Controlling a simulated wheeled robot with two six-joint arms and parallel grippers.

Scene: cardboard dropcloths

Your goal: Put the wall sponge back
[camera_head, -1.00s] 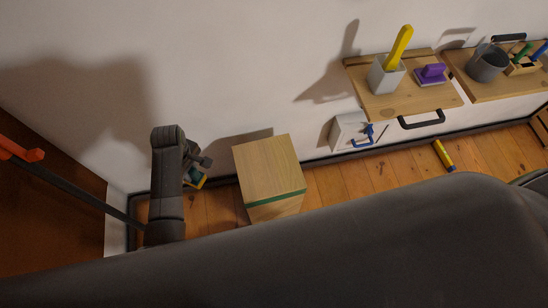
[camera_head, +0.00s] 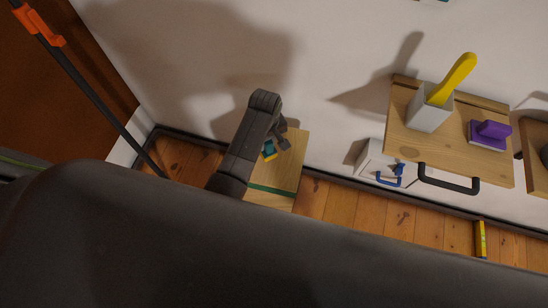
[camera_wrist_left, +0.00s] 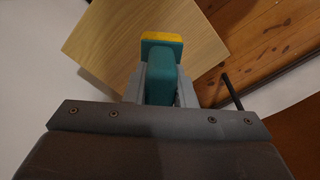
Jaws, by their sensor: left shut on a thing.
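The wall sponge, a teal handle with a yellow pad, is held in my left gripper (camera_head: 277,143). In the left wrist view its teal handle (camera_wrist_left: 163,78) sits between the two grey fingers, with the yellow pad beyond the tips. In the head view only a small teal and yellow patch of the sponge (camera_head: 269,150) shows; my arm hides part of it. The gripper and sponge appear over the light wooden box with a green stripe (camera_head: 291,163); whether they touch it I cannot tell. My right gripper is not in view.
A wooden wall shelf (camera_head: 445,152) holds a grey pot (camera_head: 428,110) with a yellow-handled tool and a purple-handled block (camera_head: 490,134). A black handle (camera_head: 448,181) hangs below. A white case (camera_head: 369,160) with a blue clamp and a yellow tool (camera_head: 480,238) are lower down.

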